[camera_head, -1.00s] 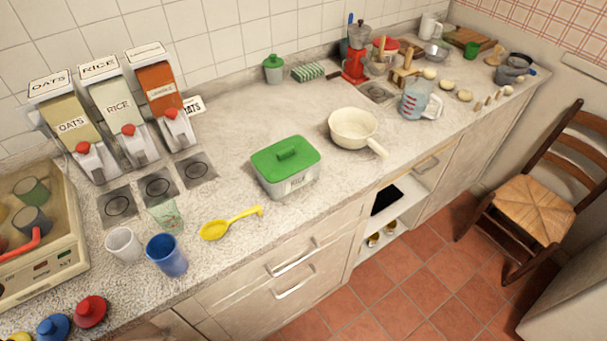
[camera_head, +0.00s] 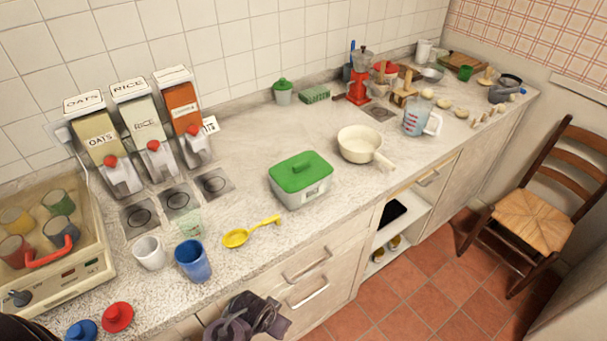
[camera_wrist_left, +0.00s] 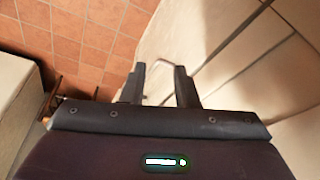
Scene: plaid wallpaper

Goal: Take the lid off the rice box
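The rice box (camera_head: 303,198) is a low, pale container with a label on its front. It stands on the counter in the middle of the head view. Its green lid (camera_head: 287,176), with a raised handle, sits on top. My left gripper (camera_head: 270,314) is low at the bottom of the head view, in front of the drawers and below the counter edge, well away from the box. In the left wrist view its two fingers (camera_wrist_left: 160,70) are apart with nothing between them. My right gripper is in neither view.
A cream pan (camera_head: 360,143) stands just right of the box. A yellow scoop (camera_head: 238,238), a blue cup (camera_head: 193,262) and a white cup (camera_head: 149,252) are to its left. Dispensers (camera_head: 145,125) stand behind them. Drawer handles (camera_head: 305,264) stick out below the counter.

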